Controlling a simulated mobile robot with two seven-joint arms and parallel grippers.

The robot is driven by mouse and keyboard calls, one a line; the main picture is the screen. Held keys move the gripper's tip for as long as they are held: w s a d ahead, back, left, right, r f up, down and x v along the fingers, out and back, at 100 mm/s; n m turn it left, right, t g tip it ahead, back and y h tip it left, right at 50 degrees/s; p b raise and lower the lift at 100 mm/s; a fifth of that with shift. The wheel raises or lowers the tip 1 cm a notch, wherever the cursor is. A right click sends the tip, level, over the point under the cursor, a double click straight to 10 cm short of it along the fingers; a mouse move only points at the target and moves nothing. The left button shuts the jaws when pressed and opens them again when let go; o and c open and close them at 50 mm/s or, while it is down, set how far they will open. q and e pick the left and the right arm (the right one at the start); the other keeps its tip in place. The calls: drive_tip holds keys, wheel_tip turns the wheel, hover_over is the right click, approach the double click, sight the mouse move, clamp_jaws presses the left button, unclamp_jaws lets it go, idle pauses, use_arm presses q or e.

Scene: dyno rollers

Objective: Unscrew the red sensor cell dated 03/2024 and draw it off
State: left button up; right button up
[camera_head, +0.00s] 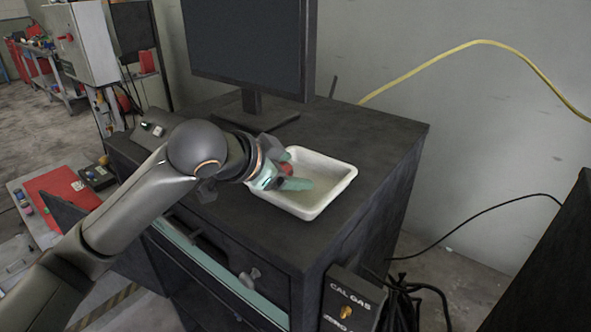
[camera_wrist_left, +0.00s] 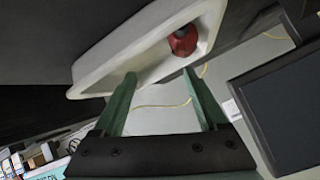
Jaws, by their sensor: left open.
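A small red round part (camera_head: 287,169), with a dark centre in the left wrist view (camera_wrist_left: 183,40), is in the white tray (camera_head: 330,198) on the dark cabinet top. It looks like a red sensor cell, but no date can be read. My left gripper (camera_head: 298,171) reaches over the tray's left side with its green fingers apart. In the left wrist view the open fingers (camera_wrist_left: 159,74) have nothing between them, and the red part shows beyond the right fingertip. In the head view the gripper partly hides the red part. My right gripper is not in view.
A monitor (camera_head: 250,45) stands behind the tray on the cabinet (camera_head: 382,145). A red mat (camera_head: 62,196) lies on a surface at left. A yellow hose (camera_head: 480,43) crosses the wall. The cabinet top right of the tray is clear.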

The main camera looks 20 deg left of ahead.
use_arm(q)
drive_tip(key=v, duration=1.1)
